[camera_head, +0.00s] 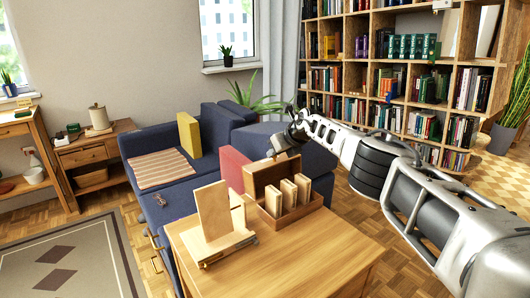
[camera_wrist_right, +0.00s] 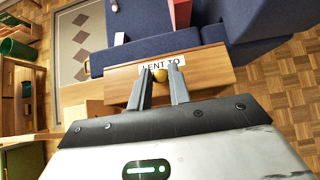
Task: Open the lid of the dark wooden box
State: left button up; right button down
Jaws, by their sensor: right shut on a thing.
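The dark wooden box (camera_head: 301,213) stands on the light wooden table, with several pale wooden blocks upright inside it. Its lid (camera_head: 267,173) is raised and stands steeply at the back of the box, so the inside shows. My right gripper (camera_head: 273,154) is at the top edge of the lid. In the right wrist view, the right gripper's fingers (camera_wrist_right: 160,84) are closed around a brass knob (camera_wrist_right: 160,75) on the lid, beside a white label reading "LENT TO" (camera_wrist_right: 161,65). My left gripper is not in view.
A pale wooden stand with an upright board (camera_head: 214,209) is left of the box on the table (camera_head: 290,265). A blue sofa (camera_head: 165,190) with a red cushion (camera_head: 234,168) is behind. A tall bookshelf fills the back right. The table's front is clear.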

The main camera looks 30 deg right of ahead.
jog(key=shift+w+r, duration=0.35)
jog(key=shift+r, duration=0.1)
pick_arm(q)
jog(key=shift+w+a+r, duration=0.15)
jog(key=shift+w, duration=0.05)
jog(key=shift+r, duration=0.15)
pick_arm(e)
jog(key=c, duration=1.3)
grip_release()
jog(key=shift+f, duration=0.1)
